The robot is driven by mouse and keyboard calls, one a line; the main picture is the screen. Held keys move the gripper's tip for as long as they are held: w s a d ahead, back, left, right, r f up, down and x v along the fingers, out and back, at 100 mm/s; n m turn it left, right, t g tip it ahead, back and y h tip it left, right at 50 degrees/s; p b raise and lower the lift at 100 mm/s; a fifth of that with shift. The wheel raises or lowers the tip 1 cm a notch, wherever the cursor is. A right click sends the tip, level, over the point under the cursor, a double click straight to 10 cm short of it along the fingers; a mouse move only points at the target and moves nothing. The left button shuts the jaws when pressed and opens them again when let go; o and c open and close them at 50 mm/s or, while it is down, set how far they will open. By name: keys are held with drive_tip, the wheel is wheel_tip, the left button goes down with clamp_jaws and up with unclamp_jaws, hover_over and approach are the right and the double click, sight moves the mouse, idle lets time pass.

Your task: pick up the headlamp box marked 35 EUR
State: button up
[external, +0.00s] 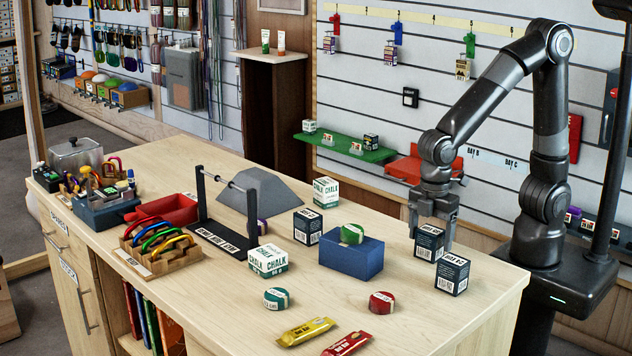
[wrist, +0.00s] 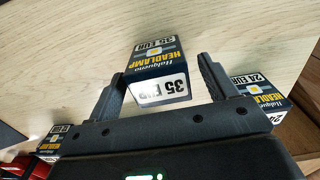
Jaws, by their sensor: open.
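The dark blue headlamp box marked 35 EUR (wrist: 160,86) stands between the fingers of my gripper (wrist: 163,70) in the wrist view. In the external view the box (external: 428,246) is on the table near its right end, and my gripper (external: 432,235) is around it from above. The gripper is open. A gap shows between the box and the right finger in the wrist view; the left finger is close to it, and I cannot tell if it touches.
A similar box marked 24 EUR (wrist: 262,98) is just outside the right finger; it also shows in the external view (external: 451,275). Another headlamp box (external: 307,226) stands farther left. A blue block (external: 351,260) with a green-and-white roll (external: 352,233) is left of my gripper.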

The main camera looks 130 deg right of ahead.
drive_tip(key=c, duration=1.1)
drive_tip(key=shift+r, duration=0.2)
